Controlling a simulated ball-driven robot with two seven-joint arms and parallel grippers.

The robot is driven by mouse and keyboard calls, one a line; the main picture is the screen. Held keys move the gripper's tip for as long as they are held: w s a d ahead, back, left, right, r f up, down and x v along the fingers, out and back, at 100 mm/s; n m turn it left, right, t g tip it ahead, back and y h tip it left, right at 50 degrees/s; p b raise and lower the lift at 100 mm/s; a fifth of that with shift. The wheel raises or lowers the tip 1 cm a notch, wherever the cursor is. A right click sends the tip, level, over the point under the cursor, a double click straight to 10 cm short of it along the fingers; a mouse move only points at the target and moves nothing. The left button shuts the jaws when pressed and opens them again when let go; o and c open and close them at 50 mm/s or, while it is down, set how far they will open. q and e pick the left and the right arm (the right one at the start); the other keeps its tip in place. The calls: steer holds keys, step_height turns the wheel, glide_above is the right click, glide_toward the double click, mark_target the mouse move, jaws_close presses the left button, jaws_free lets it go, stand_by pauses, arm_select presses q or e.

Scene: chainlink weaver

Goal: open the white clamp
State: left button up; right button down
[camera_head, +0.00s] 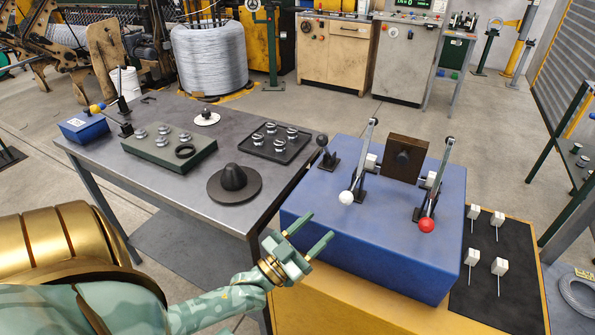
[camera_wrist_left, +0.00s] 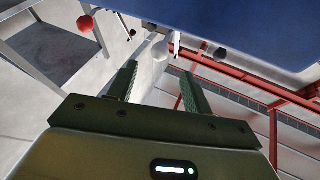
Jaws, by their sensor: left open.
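The white clamp, marked by its white ball (camera_head: 346,197), stands on the left part of the blue block (camera_head: 378,262). A metal bar runs up from near the ball to a black knob. The white ball also shows in the left wrist view (camera_wrist_left: 160,50), beyond and between the fingertips. My left gripper (camera_head: 319,227) is open and empty, just left of and nearer than the white ball, apart from it. Its two fingers also show in the left wrist view (camera_wrist_left: 160,72).
A similar clamp with a red ball (camera_head: 426,225) stands to the right, with a dark brown block (camera_head: 404,158) between them. A black knobbed lever (camera_head: 325,152) stands at the block's back left. A grey table (camera_head: 285,187) with trays lies left; a black mat (camera_head: 485,315) lies right.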

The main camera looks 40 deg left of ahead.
arm_select(q)
steer(key=v, duration=0.5)
steer(key=shift+s+a+f, duration=0.1)
steer(key=shift+s+f, duration=0.05)
steer(key=shift+s, duration=0.1)
